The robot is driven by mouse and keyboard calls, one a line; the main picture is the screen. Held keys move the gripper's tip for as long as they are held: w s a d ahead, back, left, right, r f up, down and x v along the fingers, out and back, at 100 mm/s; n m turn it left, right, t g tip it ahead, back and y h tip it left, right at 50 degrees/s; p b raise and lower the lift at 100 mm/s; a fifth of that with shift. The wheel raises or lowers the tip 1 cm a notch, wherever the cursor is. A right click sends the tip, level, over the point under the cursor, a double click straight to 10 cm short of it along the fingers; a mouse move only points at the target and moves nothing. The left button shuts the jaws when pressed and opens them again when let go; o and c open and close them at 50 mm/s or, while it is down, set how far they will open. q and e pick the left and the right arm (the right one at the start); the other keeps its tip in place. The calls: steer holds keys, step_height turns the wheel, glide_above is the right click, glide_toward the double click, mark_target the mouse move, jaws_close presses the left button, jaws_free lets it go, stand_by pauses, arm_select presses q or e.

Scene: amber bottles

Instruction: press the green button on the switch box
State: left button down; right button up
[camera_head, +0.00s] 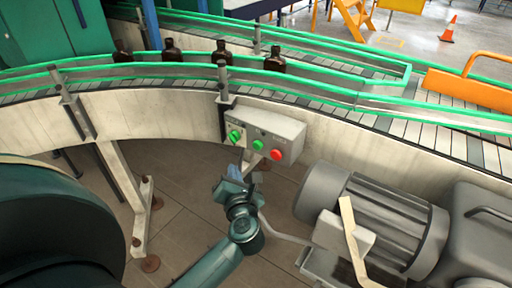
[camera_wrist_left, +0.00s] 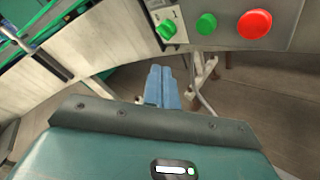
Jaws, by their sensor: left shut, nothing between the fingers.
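The switch box (camera_head: 284,128) is a grey box on the side of the conveyor. Its front carries a green rotary switch (camera_head: 235,136) at the left, a round green button (camera_head: 258,145) in the middle and a red button (camera_head: 276,154) at the right. In the left wrist view the green button (camera_wrist_left: 206,24) shows at the top, with the red button (camera_wrist_left: 254,24) right of it and the green switch (camera_wrist_left: 167,30) left of it. My left gripper (camera_head: 237,172) is shut and empty, in front of and below the box. Its blue fingers (camera_wrist_left: 162,86) appear apart from the button. My right gripper is out of view.
A curved conveyor (camera_head: 150,110) with green rails carries several amber bottles (camera_head: 221,52) behind the box. A large grey motor (camera_head: 375,210) stands at the right. A support leg (camera_head: 125,185) stands at the left, with open floor between.

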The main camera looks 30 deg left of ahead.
mark_target(257, 145)
arm_select(q)
steer(key=w+b, duration=0.1)
steer(key=w, duration=0.6)
steer(key=shift+w+d+b, duration=0.25)
steer(key=shift+d+b, duration=0.05)
steer(key=shift+b, duration=0.1)
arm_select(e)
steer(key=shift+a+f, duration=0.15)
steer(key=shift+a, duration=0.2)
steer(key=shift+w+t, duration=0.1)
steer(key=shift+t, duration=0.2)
arm_select(q)
steer(key=shift+w, duration=0.2)
stand_by(0.9)
steer(key=shift+w, duration=0.25)
steer(key=shift+w, duration=0.45)
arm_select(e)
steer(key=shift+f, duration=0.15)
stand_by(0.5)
arm_select(q)
steer(key=shift+s, duration=0.15)
steer(key=shift+s+p, duration=0.35)
steer(key=shift+s, duration=0.4)
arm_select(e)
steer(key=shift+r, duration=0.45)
